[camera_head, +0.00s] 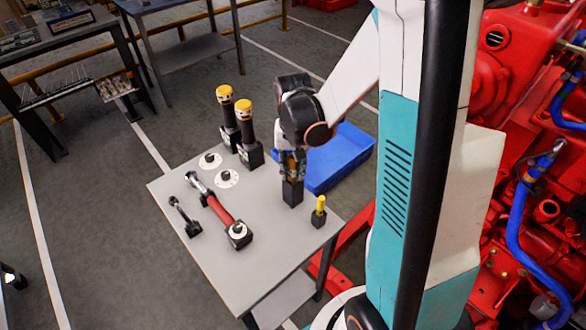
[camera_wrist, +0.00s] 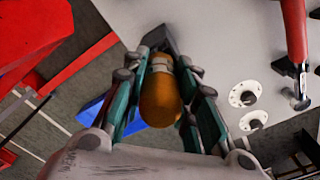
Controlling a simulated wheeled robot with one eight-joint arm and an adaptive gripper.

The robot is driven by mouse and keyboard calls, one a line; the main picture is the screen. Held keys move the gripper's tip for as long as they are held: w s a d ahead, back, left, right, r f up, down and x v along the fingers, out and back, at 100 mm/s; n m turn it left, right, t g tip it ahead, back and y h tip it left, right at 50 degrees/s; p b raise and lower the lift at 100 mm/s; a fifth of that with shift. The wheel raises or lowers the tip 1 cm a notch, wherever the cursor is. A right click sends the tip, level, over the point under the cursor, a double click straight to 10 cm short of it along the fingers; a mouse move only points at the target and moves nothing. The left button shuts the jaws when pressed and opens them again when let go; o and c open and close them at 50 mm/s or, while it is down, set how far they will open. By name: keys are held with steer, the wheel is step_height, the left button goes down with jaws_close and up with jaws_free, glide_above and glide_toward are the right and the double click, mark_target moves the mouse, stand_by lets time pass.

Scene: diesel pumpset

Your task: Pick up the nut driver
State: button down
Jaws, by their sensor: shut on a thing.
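The nut driver (camera_wrist: 160,97), with an orange handle, is between the two fingers of my gripper (camera_wrist: 166,72) in the wrist view. My gripper (camera_head: 291,163) is shut on the handle from above. In the head view, the fingers hide most of the driver. A black block holder (camera_head: 292,192) is directly below the fingers on the grey table (camera_head: 205,262). The holder also shows beyond the driver's far end in the wrist view (camera_wrist: 158,38). The driver's lower end is hidden, so I cannot tell how deep it sits in the holder.
Two yellow-topped black tools (camera_head: 228,118) (camera_head: 246,130) stand in holders at the table's back. A red-handled tool (camera_head: 219,209), a small dark wrench-like tool (camera_head: 183,214) and a small yellow-topped tool (camera_head: 320,205) are also there. A blue bin (camera_head: 340,160) is behind; a red engine (camera_head: 510,90) is right.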

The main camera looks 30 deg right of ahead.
step_height(320, 180, up, 19)
steer(key=p, duration=0.5)
steer(key=shift+p, duration=0.35)
steer(key=shift+f, duration=0.1)
steer(key=c, duration=2)
jaws_free()
jaws_close()
